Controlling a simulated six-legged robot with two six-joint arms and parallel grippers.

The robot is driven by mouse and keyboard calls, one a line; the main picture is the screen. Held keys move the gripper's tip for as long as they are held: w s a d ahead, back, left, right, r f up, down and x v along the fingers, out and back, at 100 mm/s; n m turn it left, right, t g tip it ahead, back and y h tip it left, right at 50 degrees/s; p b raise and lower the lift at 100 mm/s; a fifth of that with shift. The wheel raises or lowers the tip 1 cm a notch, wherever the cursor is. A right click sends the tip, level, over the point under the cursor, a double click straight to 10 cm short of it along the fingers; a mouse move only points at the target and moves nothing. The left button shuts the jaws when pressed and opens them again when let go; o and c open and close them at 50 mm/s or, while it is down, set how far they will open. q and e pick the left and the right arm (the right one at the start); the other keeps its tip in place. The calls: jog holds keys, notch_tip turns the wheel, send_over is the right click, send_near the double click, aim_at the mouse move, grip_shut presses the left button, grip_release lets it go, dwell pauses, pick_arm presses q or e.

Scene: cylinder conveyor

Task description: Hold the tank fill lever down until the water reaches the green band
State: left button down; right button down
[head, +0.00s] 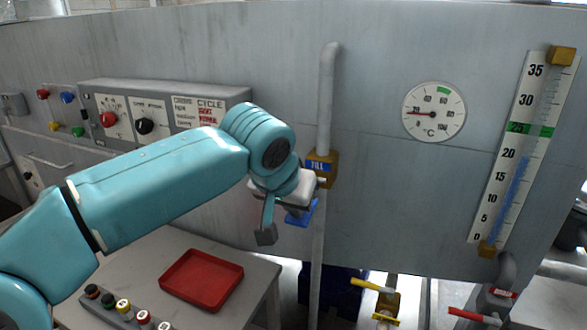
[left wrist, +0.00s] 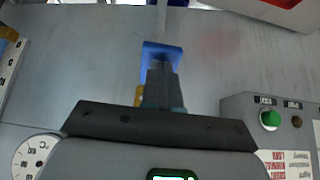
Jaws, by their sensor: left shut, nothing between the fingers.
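The fill lever (head: 302,217) is a blue piece below the brass fill valve (head: 327,172) with its blue FILL label, on the vertical pipe. My left gripper (head: 300,204) is shut and empty, right at the lever. In the left wrist view, the closed fingers (left wrist: 161,82) overlap the blue lever (left wrist: 162,48); I cannot tell whether they press on it. The level gauge (head: 487,203) stands at the right, with a blue water column (head: 515,190) reaching about 20. The green band (head: 530,129) is at about 25, above the water top. My right gripper is not in view.
A round temperature dial (head: 434,112) is on the tank wall. A control panel (head: 150,122) is at the left. A red tray (head: 202,280) sits on the table below my arm. Yellow (head: 372,286) and red (head: 474,317) handles are on low pipes at the right.

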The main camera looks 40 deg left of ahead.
pick_arm(q)
jog(key=p+v, duration=0.2)
jog(key=v, duration=1.4)
jog(key=shift+s, duration=0.15)
